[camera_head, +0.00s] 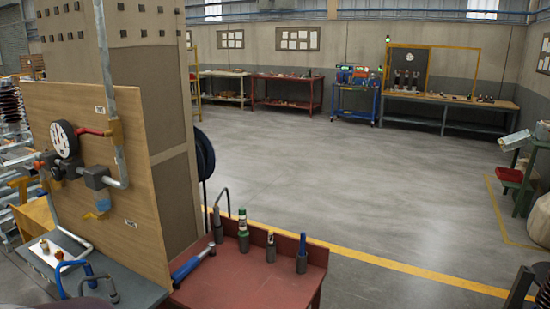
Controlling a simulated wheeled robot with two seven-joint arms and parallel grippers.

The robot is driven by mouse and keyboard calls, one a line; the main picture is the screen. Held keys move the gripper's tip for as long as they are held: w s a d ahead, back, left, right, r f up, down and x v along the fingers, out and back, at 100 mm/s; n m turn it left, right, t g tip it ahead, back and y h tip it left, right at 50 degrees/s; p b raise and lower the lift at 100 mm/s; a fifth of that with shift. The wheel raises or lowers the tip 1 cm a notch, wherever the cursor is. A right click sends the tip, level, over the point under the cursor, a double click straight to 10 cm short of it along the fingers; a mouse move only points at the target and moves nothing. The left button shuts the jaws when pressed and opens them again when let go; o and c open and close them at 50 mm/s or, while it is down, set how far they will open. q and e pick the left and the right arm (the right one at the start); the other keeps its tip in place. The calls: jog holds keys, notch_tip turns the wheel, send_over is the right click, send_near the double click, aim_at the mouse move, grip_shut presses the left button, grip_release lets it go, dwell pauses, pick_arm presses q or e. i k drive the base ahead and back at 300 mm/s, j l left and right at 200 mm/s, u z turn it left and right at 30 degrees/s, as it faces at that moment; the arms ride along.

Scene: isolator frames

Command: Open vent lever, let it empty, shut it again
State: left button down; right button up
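A wooden panel (125,235) at the left carries pipework with a round white-faced gauge (64,138). A red lever (92,131) lies roughly level beside the gauge, its right end at a yellow fitting (116,131) on the grey vertical pipe (104,60). I cannot tell for certain that this is the vent lever, or whether its valve is open or shut. Dark pipe fittings (97,176) sit lower, with a blue and tan part (103,203) hanging below them. Neither of my grippers is in view.
A grey bench (140,290) with blue hooked parts (75,270) stands below the panel. A red table (235,285) beside it holds several upright tools and a blue-handled tool (190,265). Workbenches line the far wall. The floor (350,185) between is clear.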

aim_at(42, 194)
jog(key=u, duration=1.6)
